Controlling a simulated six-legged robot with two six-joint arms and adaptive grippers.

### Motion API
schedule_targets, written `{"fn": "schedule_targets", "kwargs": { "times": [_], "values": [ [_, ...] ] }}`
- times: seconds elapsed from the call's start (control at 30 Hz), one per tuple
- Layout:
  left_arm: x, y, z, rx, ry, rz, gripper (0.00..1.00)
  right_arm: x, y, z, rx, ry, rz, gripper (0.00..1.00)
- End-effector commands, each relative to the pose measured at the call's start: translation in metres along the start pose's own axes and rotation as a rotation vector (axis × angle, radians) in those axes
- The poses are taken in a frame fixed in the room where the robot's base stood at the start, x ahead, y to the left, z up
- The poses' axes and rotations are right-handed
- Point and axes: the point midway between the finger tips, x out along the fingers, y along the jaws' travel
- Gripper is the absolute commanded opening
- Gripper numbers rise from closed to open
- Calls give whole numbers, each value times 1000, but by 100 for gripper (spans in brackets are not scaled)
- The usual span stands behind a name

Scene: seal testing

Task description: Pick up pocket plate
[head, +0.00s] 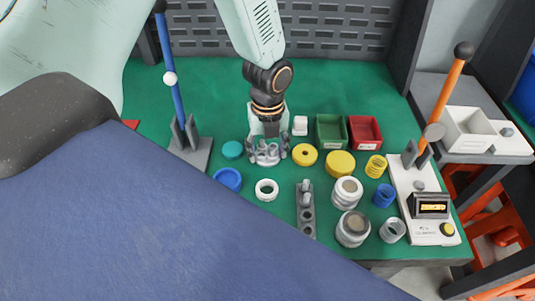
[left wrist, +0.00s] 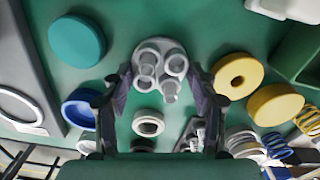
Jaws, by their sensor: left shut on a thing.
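The pocket plate (head: 267,155) is a small pale grey piece with several round pockets, on the green table. My left gripper (head: 268,152) comes down over it from above, with one finger on each side, and is shut on it. In the left wrist view the plate (left wrist: 160,60) lies between the two fingertips (left wrist: 160,80), with short cylinders standing in its pockets. I cannot tell whether the plate is clear of the table. My right gripper is not in view.
A teal disc (head: 232,149), a blue ring (head: 228,179), a white ring (head: 266,190) and a yellow ring (head: 304,155) lie close around. A grey holed bar (head: 307,222) stands in front. Green (head: 331,145) and red bins (head: 365,146) are right. A blue lever (head: 172,90) rises left.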

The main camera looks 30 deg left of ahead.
Motion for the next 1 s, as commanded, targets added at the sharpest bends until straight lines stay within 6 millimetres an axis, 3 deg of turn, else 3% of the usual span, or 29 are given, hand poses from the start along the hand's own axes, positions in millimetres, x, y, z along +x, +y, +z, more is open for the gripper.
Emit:
{"fn": "schedule_targets", "kwargs": {
  "times": [0.2,0.47,0.8,1.0],
  "values": [
    [0,0,1,0,-1,-1,24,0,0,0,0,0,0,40],
    [-5,-1,1,0,-2,-2,24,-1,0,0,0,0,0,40],
    [-68,-1,2,0,-4,-4,24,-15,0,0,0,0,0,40],
    [-94,-1,1,-1,-2,-3,24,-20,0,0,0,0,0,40]
  ]
}}
